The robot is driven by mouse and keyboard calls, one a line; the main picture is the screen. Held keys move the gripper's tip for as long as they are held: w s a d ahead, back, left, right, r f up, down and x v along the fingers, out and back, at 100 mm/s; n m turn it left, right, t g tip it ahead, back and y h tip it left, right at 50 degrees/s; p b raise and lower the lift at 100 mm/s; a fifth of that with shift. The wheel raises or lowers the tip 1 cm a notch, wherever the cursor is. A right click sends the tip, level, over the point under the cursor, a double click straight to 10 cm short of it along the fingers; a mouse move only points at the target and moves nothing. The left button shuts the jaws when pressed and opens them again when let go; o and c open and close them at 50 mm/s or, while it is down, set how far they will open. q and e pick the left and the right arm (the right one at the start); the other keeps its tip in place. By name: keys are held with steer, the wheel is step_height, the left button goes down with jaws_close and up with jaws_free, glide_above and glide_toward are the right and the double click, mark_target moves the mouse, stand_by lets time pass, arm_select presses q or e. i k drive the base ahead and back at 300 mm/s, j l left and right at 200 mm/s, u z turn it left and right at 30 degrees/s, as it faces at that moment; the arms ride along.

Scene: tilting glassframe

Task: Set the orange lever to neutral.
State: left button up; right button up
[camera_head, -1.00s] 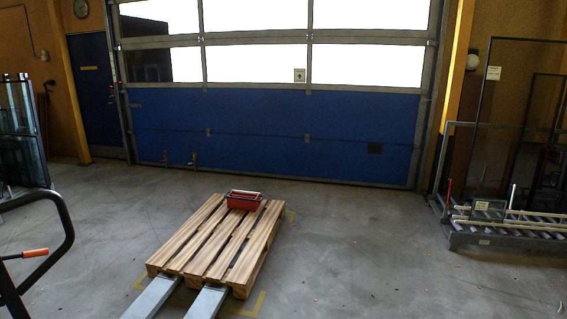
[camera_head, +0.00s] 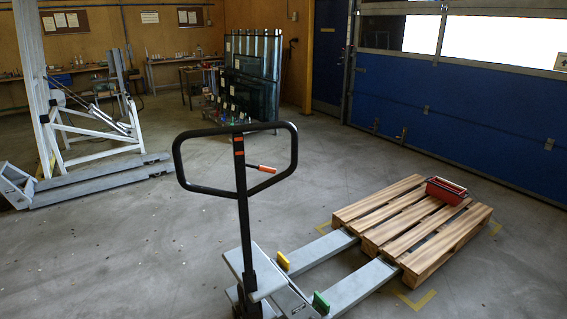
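The orange lever (camera_head: 267,169) is on the black handle (camera_head: 178,165) of a pallet jack, in the middle of the head view. It sticks out to the right from the upright black shaft, inside the handle loop. The jack's grey forks (camera_head: 362,285) reach to the right, into a wooden pallet (camera_head: 385,212). A yellow pedal (camera_head: 283,261) and a green pedal (camera_head: 321,303) are at the jack's base. Neither of my grippers is in view.
A red toolbox (camera_head: 446,190) sits on the pallet. A white-and-grey stacker frame (camera_head: 95,150) stands at left. A glass rack (camera_head: 252,75) and workbenches are at the back. A blue door (camera_head: 470,120) is at right. Grey floor is clear left of the jack.

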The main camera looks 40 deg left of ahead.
mark_target(271, 170)
steer(key=u, duration=1.3)
